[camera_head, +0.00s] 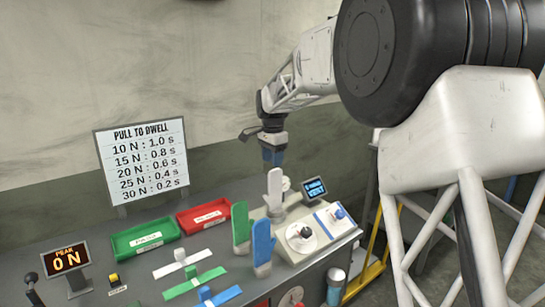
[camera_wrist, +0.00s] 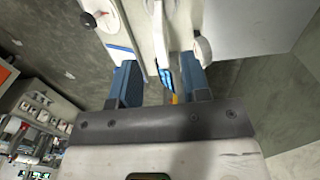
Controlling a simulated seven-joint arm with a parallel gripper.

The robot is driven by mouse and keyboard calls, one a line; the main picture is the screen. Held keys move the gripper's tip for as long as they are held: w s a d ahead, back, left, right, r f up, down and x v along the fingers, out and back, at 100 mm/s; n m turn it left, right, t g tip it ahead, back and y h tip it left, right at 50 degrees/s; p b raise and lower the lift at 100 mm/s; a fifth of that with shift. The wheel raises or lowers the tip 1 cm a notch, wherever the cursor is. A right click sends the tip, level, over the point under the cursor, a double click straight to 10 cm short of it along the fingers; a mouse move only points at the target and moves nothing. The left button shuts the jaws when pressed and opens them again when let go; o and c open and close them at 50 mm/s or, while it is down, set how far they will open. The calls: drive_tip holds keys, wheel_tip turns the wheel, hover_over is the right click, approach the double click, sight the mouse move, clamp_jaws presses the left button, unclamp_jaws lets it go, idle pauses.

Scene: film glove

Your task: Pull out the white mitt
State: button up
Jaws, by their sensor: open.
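The white mitt (camera_head: 274,188) stands upright on the light grey block at the back right of the bench, in the head view. The green mitt (camera_head: 241,226) and the blue mitt (camera_head: 262,246) stand in front of it and to its left. My gripper (camera_head: 272,157) points down just above the white mitt in the head view, with a small gap showing. In the wrist view its two blue fingers (camera_wrist: 160,76) are apart, with no held thing visible. Pale shapes show beyond the fingers there; I cannot tell surely which is the mitt.
A small screen (camera_head: 314,188) stands close right of the white mitt. A dial panel (camera_head: 304,237) and a blue-and-white panel (camera_head: 334,219) lie in front. A green tray (camera_head: 145,238) and a red tray (camera_head: 203,216) stand left. The force readout (camera_head: 68,258) shows 0 N.

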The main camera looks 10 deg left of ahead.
sight(273, 170)
wheel_tip(273, 170, down, 7)
idle(0.6)
clamp_jaws()
